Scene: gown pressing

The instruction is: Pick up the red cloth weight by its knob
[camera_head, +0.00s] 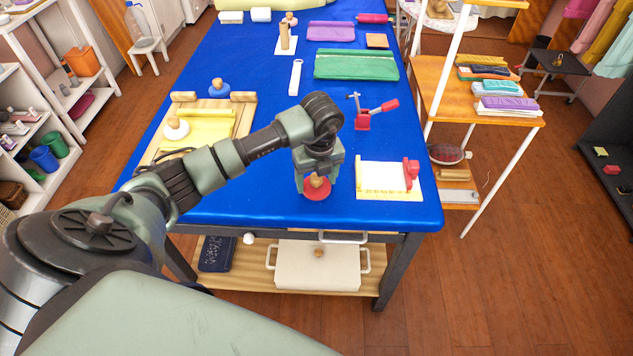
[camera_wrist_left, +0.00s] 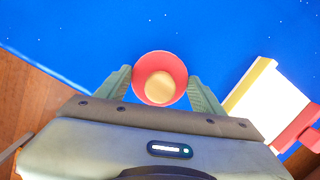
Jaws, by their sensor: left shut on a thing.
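The red cloth weight (camera_head: 317,192) is a round red disc with a wooden knob, near the front edge of the blue table. My left gripper (camera_head: 317,181) points down over it, shut on its knob. In the left wrist view the red cloth weight (camera_wrist_left: 160,59) shows between the two fingers of my left gripper (camera_wrist_left: 160,86), with the knob facing the camera. Whether the disc touches the table is hard to tell. My right gripper is not in view.
A white board with a yellow edge and red clamp (camera_head: 385,181) lies just right of the weight. A red clamp tool (camera_head: 364,120) stands behind it. A wooden board with yellow cloth (camera_head: 163,150) lies left. The blue table (camera_head: 255,199) is bare in front.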

